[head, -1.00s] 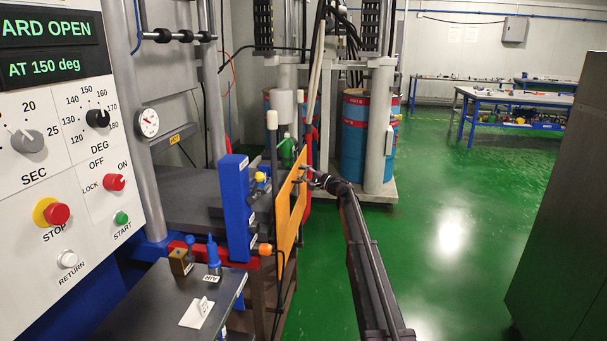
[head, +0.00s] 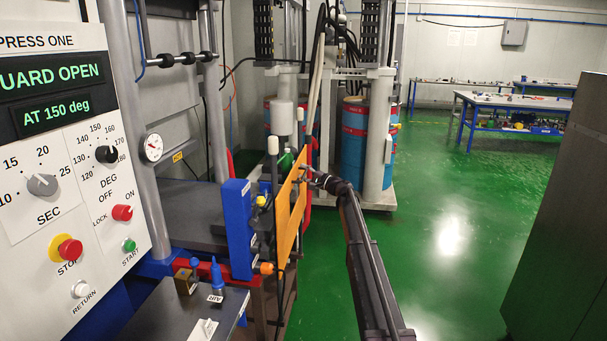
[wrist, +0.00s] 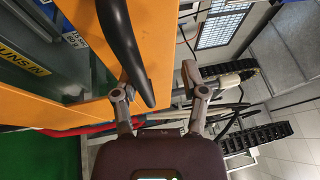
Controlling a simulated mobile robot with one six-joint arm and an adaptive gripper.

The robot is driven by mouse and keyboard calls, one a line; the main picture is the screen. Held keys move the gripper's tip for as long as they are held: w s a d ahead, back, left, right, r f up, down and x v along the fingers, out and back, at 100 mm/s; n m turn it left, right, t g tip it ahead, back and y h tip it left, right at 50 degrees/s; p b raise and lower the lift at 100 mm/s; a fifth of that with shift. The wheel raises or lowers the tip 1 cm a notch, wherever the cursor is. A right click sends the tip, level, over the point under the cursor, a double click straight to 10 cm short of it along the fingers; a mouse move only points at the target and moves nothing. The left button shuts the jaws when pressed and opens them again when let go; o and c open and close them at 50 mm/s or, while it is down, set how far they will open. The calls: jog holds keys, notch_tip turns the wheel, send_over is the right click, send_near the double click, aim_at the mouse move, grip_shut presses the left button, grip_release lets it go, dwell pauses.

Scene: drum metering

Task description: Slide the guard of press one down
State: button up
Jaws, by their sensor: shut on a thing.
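The guard of press one is an orange frame (head: 286,222) standing upright beside a blue block, with white-capped posts near it. It fills the left of the wrist view (wrist: 60,100), where a dark curved handle (wrist: 122,45) shows on it. My gripper (head: 308,177) reaches the guard's right side at its upper part. In the wrist view my gripper (wrist: 160,80) has one finger on each side of the frame's upright, near the handle's end. It is shut on the guard; the exact contact is partly hidden. The press panel (head: 70,140) reads "GUARD OPEN" and "AT 150 deg".
Blue-and-red drums (head: 354,145) stand behind. A grey cabinet (head: 555,220) is at the right. The green floor (head: 450,250) between is clear.

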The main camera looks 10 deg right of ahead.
jog(key=shift+r+p, duration=1.8)
jog(key=shift+r, duration=0.35)
jog(key=shift+d, duration=0.1)
jog(key=b+v, duration=0.2)
jog(key=v, duration=1.3)
jog(key=shift+s+d+b, duration=0.25)
jog(key=shift+d+b, duration=0.05)
jog(key=shift+b, duration=0.05)
dwell(0.5)
